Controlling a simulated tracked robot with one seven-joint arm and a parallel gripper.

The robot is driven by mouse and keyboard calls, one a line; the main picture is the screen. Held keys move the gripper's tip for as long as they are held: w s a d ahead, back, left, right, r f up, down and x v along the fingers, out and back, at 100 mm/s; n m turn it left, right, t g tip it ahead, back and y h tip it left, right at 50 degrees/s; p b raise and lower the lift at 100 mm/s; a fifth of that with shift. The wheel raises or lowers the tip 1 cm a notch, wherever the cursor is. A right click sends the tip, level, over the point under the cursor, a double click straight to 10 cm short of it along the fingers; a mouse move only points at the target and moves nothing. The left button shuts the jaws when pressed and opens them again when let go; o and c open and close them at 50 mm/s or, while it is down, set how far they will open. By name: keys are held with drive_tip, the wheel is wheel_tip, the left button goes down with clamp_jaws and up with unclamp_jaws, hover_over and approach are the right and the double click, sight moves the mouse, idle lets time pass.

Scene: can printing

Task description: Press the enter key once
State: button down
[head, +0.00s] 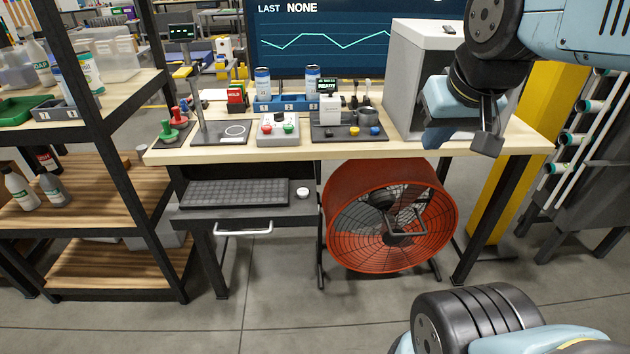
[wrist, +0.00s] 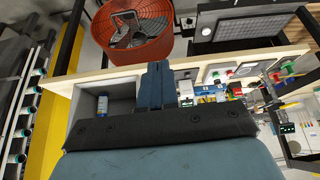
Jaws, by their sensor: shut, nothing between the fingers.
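The dark grey keyboard (head: 240,193) lies on a pulled-out dark tray (head: 290,210) under the workbench, left of the fan. It also shows turned around at the top right of the wrist view (wrist: 238,25). The key legends are too small to read, so I cannot pick out the enter key. My gripper (head: 487,143) is high at the right, by the bench's front edge, well apart from the keyboard. In the wrist view its two fingers (wrist: 157,75) are together and empty.
A red drum fan (head: 390,215) stands under the bench. A white round object (head: 302,192) sits right of the keyboard on the tray. A button box (head: 278,129) and cans stand on the wooden bench. A grey open box (head: 410,75) is near my gripper. Shelves stand left.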

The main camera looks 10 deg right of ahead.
drive_tip(key=shift+d, duration=0.25)
drive_tip(key=w+a+f+n+t, duration=0.1)
drive_tip(key=w+f+n, duration=0.25)
drive_tip(key=w, duration=0.75)
drive_tip(key=w+a+f+n+t, duration=0.1)
drive_tip(key=w+f+n, duration=0.25)
drive_tip(key=w, duration=0.85)
drive_tip(key=w+a+f+n+y, duration=0.3)
drive_tip(key=w+a+f+n, duration=0.2)
drive_tip(key=a+f, duration=0.3)
drive_tip(key=w+a+f+n+y, duration=0.2)
drive_tip(key=w+a+f+n, duration=0.2)
drive_tip(key=a+f, duration=0.5)
drive_tip(key=shift+w+f+n+y, duration=0.35)
drive_tip(key=shift+w+n+y, duration=0.05)
drive_tip(key=shift+w, duration=0.35)
